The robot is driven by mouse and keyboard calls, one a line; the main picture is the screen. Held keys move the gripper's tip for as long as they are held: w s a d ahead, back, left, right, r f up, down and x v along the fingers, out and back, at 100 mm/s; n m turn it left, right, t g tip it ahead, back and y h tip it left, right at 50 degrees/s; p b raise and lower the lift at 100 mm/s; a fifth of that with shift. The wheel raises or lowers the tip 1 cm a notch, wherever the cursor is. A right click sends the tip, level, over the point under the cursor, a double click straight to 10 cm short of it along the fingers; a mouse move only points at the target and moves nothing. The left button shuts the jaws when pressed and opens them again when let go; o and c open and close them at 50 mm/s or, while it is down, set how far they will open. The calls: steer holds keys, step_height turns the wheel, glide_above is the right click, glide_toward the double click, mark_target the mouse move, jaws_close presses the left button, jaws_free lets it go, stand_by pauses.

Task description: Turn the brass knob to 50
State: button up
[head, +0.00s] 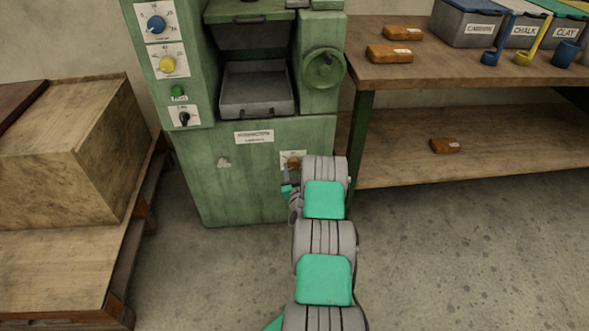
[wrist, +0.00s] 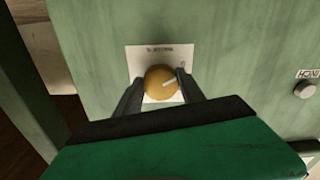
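The brass knob (wrist: 160,83) is round, with a pale pointer line, and sits on a white scale plate (wrist: 150,56) on the green machine front. In the wrist view the line points right and slightly up; the scale numbers are too small to read. My gripper (wrist: 161,82) has one dark finger on each side of the knob. A narrow gap seems to show between each fingertip and the knob, so it looks open around it. In the head view the knob (head: 292,161) shows just above my gripper (head: 287,188), partly hidden by my arm.
The green machine (head: 240,190) also carries a blue knob (head: 156,24), a yellow knob (head: 167,65), a black switch (head: 184,118) and a handwheel (head: 324,68). A workbench (head: 440,70) stands right, a wooden crate (head: 60,150) left. Floor beside my arm is clear.

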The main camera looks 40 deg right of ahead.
steer(key=c, duration=0.8)
steer(key=shift+m, duration=0.3)
steer(key=m+b, duration=0.2)
steer(key=m, duration=0.2)
steer(key=shift+f+m, duration=0.1)
steer(key=shift+m, duration=0.2)
steer(key=m+b, duration=0.1)
steer(key=m, duration=0.4)
steer(key=shift+a, duration=0.1)
steer(key=m, duration=0.7)
steer(key=shift+r+m, duration=0.2)
steer(key=shift+m, duration=0.1)
steer(key=m, duration=0.6)
steer(key=shift+r+p, duration=0.1)
steer(key=shift+p, duration=0.2)
